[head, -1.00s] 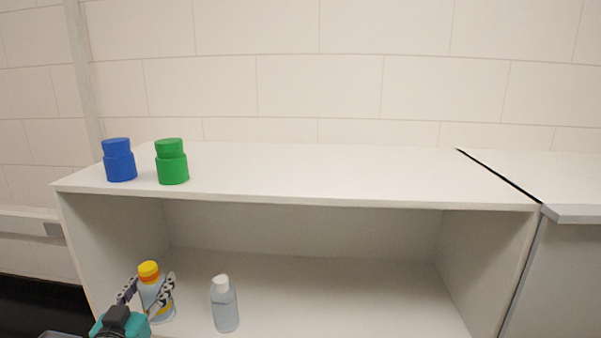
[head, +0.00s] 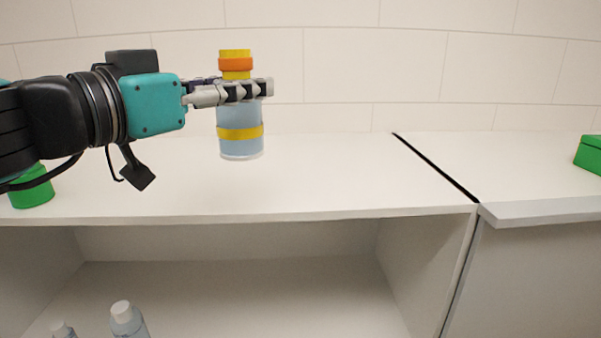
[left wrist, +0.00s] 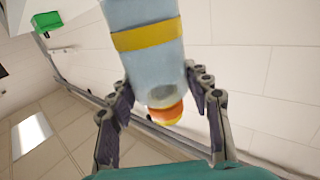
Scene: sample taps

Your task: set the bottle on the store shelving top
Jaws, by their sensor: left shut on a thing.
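The bottle (head: 240,118) is pale blue with a yellow band and an orange and yellow cap. My left gripper (head: 250,90) is shut on its upper body and holds it upright in the head view. The bottle appears above the white shelving top (head: 330,180), with its base apart from the surface as far as I can tell. In the left wrist view the bottle (left wrist: 148,45) sits between the two fingers (left wrist: 160,98), its cap toward the palm side. My right gripper is not in view.
A green jar (head: 32,190) stands on the top at the left, partly behind my arm. A green box (head: 590,154) sits on the right-hand surface past a dark gap. The middle of the top is clear.

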